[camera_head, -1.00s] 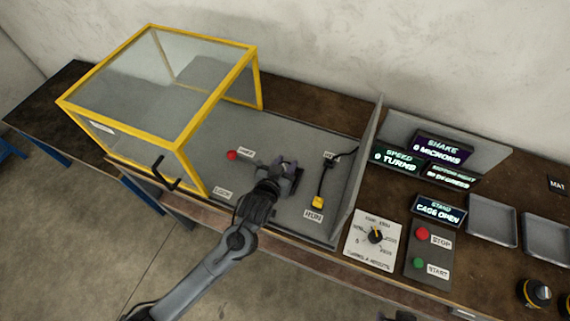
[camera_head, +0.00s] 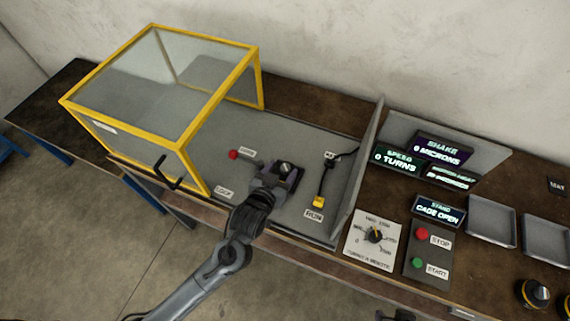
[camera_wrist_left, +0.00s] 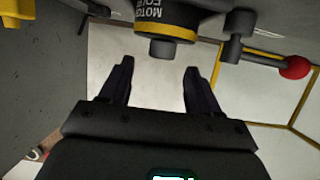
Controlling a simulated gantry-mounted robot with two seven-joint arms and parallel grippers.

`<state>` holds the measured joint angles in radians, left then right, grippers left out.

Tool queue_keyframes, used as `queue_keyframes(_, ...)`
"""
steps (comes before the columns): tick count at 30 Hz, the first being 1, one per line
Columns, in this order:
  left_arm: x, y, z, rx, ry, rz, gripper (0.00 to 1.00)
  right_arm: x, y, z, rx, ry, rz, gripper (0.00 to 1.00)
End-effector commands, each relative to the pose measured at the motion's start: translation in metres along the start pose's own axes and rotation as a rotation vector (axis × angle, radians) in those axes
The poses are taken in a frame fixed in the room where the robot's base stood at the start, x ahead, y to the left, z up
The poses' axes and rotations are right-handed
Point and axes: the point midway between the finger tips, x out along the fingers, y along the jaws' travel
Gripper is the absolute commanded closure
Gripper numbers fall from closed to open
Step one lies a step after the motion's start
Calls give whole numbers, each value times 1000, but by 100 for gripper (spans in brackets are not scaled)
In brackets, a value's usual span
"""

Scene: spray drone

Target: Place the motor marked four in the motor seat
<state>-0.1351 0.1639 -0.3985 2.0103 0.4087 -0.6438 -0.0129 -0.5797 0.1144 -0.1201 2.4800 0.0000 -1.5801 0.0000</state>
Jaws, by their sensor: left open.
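The motor marked four (camera_wrist_left: 165,20) is black with a yellow band and shows upside down at the top of the left wrist view. In the head view the motor (camera_head: 286,168) stands at the grey mount on the stand, its top uncovered. The motor seat is mostly hidden beneath it, so I cannot tell how fully it is seated. My left gripper (camera_head: 277,182) is open just in front of the motor. In the left wrist view the left gripper's fingers (camera_wrist_left: 159,82) are apart with nothing between them, and the motor is beyond the tips.
A lever with a red knob (camera_head: 233,154) is left of the mount. A yellow-framed clear cage (camera_head: 160,85) stands open at the left. A yellow plug on a cable (camera_head: 319,202) lies right. Displays, a dial (camera_head: 375,236) and two trays (camera_head: 491,221) are further right.

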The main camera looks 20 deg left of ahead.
Motion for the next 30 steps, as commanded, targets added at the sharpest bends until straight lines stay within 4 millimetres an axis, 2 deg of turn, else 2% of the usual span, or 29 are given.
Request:
queue_keyframes(3, -24, 0, -1, -2, -2, 1, 38, -5, 0, -2, 0, 0, 0, 57)
queue_keyframes(9, -57, 0, 0, -2, -2, 1, 38, -9, 1, -3, -3, -1, 2, 57)
queue_keyframes(13, -71, 0, 0, -1, -2, 0, 38, -11, 2, -3, -7, -1, 5, 57)
queue_keyframes(19, -81, 0, 3, -1, -22, 6, 38, -11, 3, -3, -9, -2, 7, 57)
queue_keyframes(22, -88, -2, 16, -2, -100, 26, 38, -11, 3, -3, -9, -2, 7, 57)
queue_keyframes(25, -102, -4, 38, 6, -239, 59, 38, -11, 3, -3, -9, -2, 7, 57)
queue_keyframes(30, -146, -17, 82, 45, -531, 94, 38, -11, 2, -3, -7, -1, 6, 57)
